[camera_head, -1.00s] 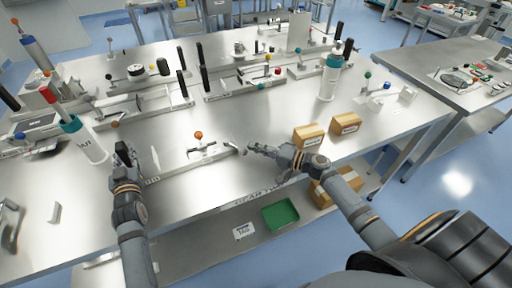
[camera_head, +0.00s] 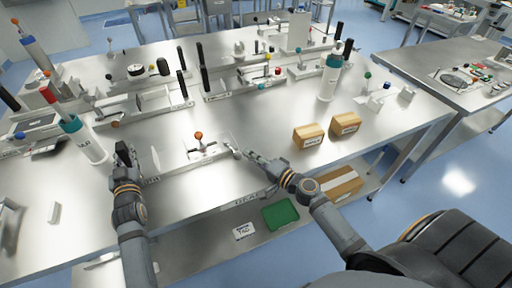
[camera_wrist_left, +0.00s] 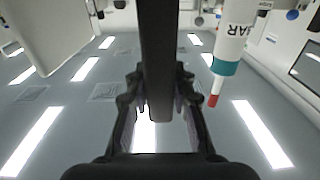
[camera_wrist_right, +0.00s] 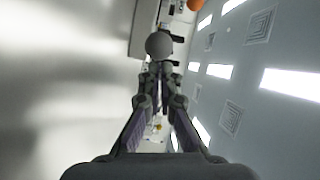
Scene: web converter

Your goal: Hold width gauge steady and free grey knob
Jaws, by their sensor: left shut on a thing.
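The width gauge (camera_head: 204,151) lies at the front of the metal table, with an orange ball knob on its middle post. My left gripper (camera_head: 124,155) is at its left end, shut on a black upright handle. That dark bar (camera_wrist_left: 160,60) runs between the fingers in the left wrist view. My right gripper (camera_head: 248,153) is just off the gauge's right end. In the right wrist view a round grey knob (camera_wrist_right: 158,45) sits just beyond my right fingertips (camera_wrist_right: 160,70), which are close together. I cannot tell whether they touch it.
A white bottle with a teal collar and red tip (camera_head: 88,142) stands left of my left gripper. Two cardboard boxes (camera_head: 308,135) (camera_head: 345,123) stand right of my right gripper. Other fixtures with black handles (camera_head: 203,75) line the back. A green tray (camera_head: 280,214) is on the lower shelf.

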